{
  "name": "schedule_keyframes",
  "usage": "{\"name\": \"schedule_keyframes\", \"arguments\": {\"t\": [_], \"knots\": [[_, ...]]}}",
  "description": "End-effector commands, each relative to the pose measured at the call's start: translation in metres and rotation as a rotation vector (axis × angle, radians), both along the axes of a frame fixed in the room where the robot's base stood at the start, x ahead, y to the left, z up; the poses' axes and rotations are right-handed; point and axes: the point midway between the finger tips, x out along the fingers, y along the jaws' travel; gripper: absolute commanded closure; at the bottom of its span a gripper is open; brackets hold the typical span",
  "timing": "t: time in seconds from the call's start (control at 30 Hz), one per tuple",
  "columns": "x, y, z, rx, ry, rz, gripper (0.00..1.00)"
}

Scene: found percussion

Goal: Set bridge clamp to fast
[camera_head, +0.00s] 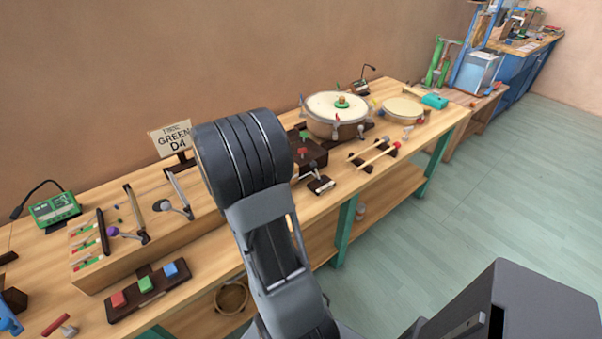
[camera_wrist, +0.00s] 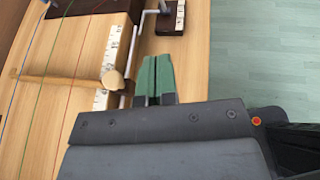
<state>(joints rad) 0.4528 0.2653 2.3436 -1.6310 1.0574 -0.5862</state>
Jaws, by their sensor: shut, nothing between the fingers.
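In the wrist view, my gripper (camera_wrist: 156,80) shows as two green fingertips, shut and empty, over the edge of a wooden string box (camera_wrist: 55,115). To its left a pale wooden bar with a rounded end (camera_wrist: 112,80) lies across the box, over a white marked strip (camera_wrist: 112,45). A thin metal rod (camera_wrist: 130,55) runs between the strip and my fingertips. I cannot tell for sure which part is the bridge clamp, and I cannot read its setting. In the head view, the string box (camera_head: 140,262) is at left; my arm hides my gripper.
A dark block with a bent metal crank (camera_wrist: 150,15) is beyond the fingertips. A sign (camera_head: 171,138) reads GREEN D4. A green tuner (camera_head: 54,209), a block of coloured buttons (camera_head: 146,286), a drum (camera_head: 335,108) and mallets (camera_head: 375,153) stand on the bench.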

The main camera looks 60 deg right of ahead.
Motion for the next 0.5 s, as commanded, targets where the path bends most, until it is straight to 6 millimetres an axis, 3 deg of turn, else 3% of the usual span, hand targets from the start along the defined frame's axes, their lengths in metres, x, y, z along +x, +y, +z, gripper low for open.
{"name": "schedule_keyframes", "arguments": {"t": [0.17,0.5], "knots": [[-0.003,-0.018,-0.008,0.001,0.001,-0.005,1.0],[-0.011,-0.076,-0.034,0.002,0.001,-0.005,1.0]]}}
